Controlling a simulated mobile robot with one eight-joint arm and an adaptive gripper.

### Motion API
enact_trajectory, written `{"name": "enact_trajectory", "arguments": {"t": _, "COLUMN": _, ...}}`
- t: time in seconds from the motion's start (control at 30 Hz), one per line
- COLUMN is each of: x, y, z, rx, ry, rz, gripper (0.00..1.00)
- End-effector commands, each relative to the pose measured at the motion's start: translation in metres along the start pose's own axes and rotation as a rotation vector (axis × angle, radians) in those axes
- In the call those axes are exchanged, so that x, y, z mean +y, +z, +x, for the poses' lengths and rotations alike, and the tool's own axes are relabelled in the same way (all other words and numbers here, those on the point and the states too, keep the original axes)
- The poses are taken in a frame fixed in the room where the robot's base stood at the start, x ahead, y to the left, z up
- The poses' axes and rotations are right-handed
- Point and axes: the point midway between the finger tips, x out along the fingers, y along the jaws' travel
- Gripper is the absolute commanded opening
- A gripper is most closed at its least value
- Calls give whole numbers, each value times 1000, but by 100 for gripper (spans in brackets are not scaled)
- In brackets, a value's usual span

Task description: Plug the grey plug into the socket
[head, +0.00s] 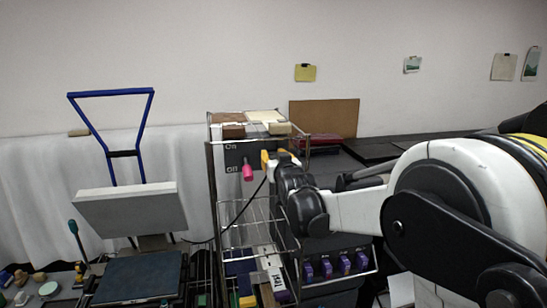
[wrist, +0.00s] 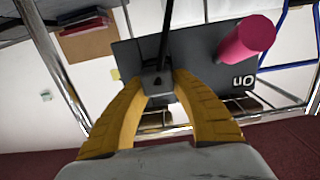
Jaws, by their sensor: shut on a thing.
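My gripper (head: 268,160) is at the wire rack, beside the dark panel (head: 235,158) marked On and Off. In the wrist view, the yellow fingers of my gripper (wrist: 159,88) are shut on a small dark grey plug (wrist: 156,80). A black cable (wrist: 166,35) runs from the plug and also hangs below my gripper in the head view (head: 244,208). The dark panel (wrist: 203,75) lies behind the plug in the wrist view. I cannot make out the socket, nor whether the plug touches the panel.
A pink switch handle (head: 247,171) sticks out from the panel close to my gripper, and shows large in the wrist view (wrist: 247,38). Wires of the rack (head: 248,228) surround the area. Purple-labelled items (head: 344,263) stand low at right. A blue-handled cart (head: 110,95) stands at left.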

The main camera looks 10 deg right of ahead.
Motion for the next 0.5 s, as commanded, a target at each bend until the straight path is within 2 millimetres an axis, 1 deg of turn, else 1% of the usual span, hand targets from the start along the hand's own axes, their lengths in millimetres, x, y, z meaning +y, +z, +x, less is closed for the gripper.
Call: {"name": "enact_trajectory", "arguments": {"t": 0.5, "x": 0, "y": 0, "z": 13, "rx": 0, "ry": 0, "rz": 0, "gripper": 0}}
